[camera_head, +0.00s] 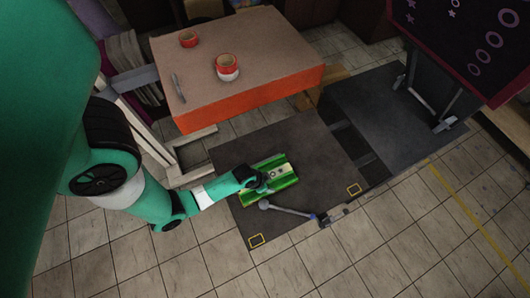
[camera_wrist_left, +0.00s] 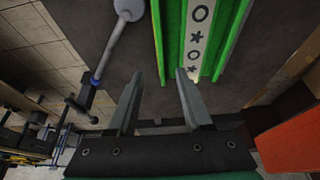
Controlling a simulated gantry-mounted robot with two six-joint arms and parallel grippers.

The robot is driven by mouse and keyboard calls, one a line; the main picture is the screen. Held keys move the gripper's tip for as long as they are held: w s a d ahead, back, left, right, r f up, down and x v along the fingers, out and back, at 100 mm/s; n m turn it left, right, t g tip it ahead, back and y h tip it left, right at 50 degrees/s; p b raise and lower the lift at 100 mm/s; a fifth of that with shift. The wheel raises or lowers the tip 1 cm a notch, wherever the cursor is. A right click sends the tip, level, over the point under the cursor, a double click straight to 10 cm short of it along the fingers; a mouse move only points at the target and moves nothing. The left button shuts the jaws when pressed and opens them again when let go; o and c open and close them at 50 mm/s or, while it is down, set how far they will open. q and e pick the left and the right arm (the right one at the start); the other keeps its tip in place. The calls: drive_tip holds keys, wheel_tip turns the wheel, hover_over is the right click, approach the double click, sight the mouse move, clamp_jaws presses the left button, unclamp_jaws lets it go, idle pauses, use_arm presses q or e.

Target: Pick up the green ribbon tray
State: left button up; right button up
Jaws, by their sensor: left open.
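In the left wrist view, the tray (camera_wrist_left: 172,38) shows as a green channel holding a white strip (camera_wrist_left: 200,30) printed with dark circles and stars. The gripper hides part of the tray in the head view. My right gripper is not in view.
A grey rod with a round head (camera_head: 290,210) lies beside the tray, and also shows in the left wrist view (camera_wrist_left: 112,45). An orange-edged table (camera_head: 270,92) with red-and-white rolls (camera_head: 227,72) stands behind. The dark mat (camera_head: 310,150) has bare room around the tray.

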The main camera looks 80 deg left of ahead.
use_arm(q)
drive_tip(key=b, duration=0.5)
hover_over(276, 188)
drive_tip(key=s, duration=0.2)
drive_tip(key=f, duration=0.4)
drive_tip(key=d+f, duration=0.1)
drive_tip(key=shift+f, duration=0.4)
drive_tip(key=shift+w+a, duration=0.1)
drive_tip(key=shift+w, duration=0.05)
drive_tip(key=b+x, duration=0.2)
drive_tip(key=x, duration=0.3)
drive_tip(key=shift+f, duration=0.15)
clamp_jaws()
